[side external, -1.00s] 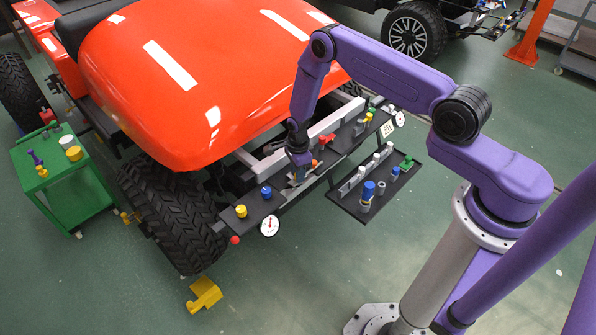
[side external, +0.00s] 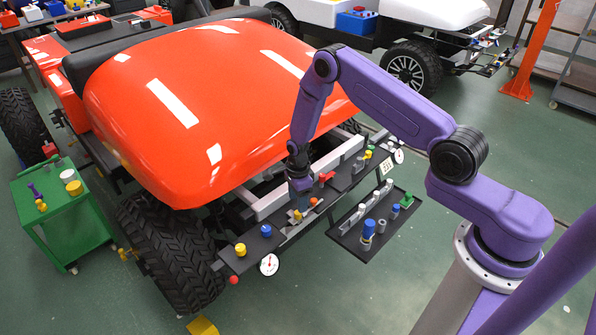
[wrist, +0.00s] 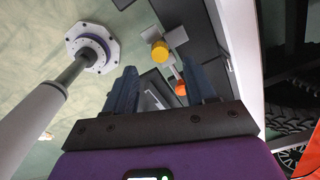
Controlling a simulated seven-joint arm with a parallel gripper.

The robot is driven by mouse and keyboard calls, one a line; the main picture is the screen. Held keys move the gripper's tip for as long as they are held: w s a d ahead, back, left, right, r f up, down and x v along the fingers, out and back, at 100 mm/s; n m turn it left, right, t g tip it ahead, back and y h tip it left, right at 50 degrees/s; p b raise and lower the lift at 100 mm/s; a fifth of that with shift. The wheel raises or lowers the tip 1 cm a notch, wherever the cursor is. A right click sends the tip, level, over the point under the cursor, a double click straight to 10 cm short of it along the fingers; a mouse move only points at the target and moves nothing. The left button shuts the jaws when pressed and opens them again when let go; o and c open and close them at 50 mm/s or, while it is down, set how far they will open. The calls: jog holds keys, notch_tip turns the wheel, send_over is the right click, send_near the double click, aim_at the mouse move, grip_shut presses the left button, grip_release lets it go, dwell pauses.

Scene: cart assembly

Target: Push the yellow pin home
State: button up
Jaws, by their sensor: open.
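In the wrist view a yellow pin (wrist: 160,51) shows its round head beyond and between my fingertips, next to a grey bracket. In the side view a small yellow part (side external: 297,215), which looks like the same pin, sits on the dark front rail, partly hidden by my gripper. My gripper (side external: 299,206) points down just above this spot. In the wrist view my gripper (wrist: 160,72) has its two blue fingers wide apart, with nothing held between them. I cannot tell how deep the pin sits.
An orange ball (wrist: 181,88) lies close to my right finger. The rail also bears a yellow knob (side external: 240,250), a blue knob (side external: 266,231) and a red part (side external: 327,177). A dark tray (side external: 352,239) with several pegs is at the right. The orange hood (side external: 205,100) rises behind my gripper.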

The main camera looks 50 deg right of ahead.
notch_tip(320, 180, up, 12)
jog(key=s+a+r+n, duration=0.5)
jog(key=a+r+n, duration=0.2)
jog(key=r+n, duration=0.1)
jog(key=s+a+r+n, duration=0.3)
jog(key=s+r+n, duration=0.4)
jog(key=s+n, duration=0.25)
jog(key=s+d+r+n, duration=0.2)
jog(key=s+n, duration=0.6)
jog(key=s, duration=0.2)
jog(key=s+d+r+n, duration=0.2)
jog(key=s+r+n, duration=0.1)
jog(key=s+n, duration=0.6)
jog(key=shift+s+r, duration=0.35)
jog(key=shift+s, duration=0.5)
